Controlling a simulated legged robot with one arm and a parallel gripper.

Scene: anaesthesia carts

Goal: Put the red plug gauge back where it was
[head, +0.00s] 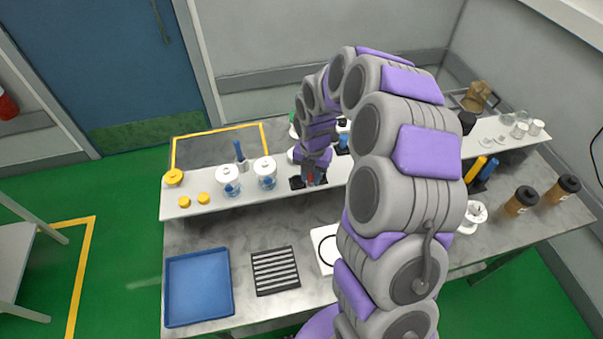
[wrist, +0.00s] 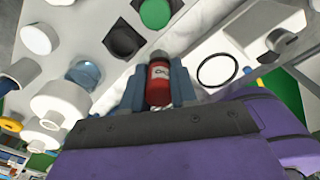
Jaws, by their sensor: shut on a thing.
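The red plug gauge (wrist: 159,84) is between the two fingers of my gripper (wrist: 158,90) in the wrist view, with its grey top toward the shelf. In the head view my gripper (head: 312,179) is over the white shelf, and only a bit of red shows between its fingers. A black square holder (wrist: 123,40) with a dark, seemingly empty opening is just beyond the gauge in the wrist view. Another black holder beside it carries a green round piece (wrist: 154,12). I cannot tell whether the gauge touches a holder.
White-lidded jars (head: 266,168) and yellow caps (head: 203,198) stand left of my gripper on the shelf. A blue plug in a dark base (head: 343,143) is behind it. A blue tray (head: 198,288) and a striped black rack (head: 275,270) lie on the grey counter.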

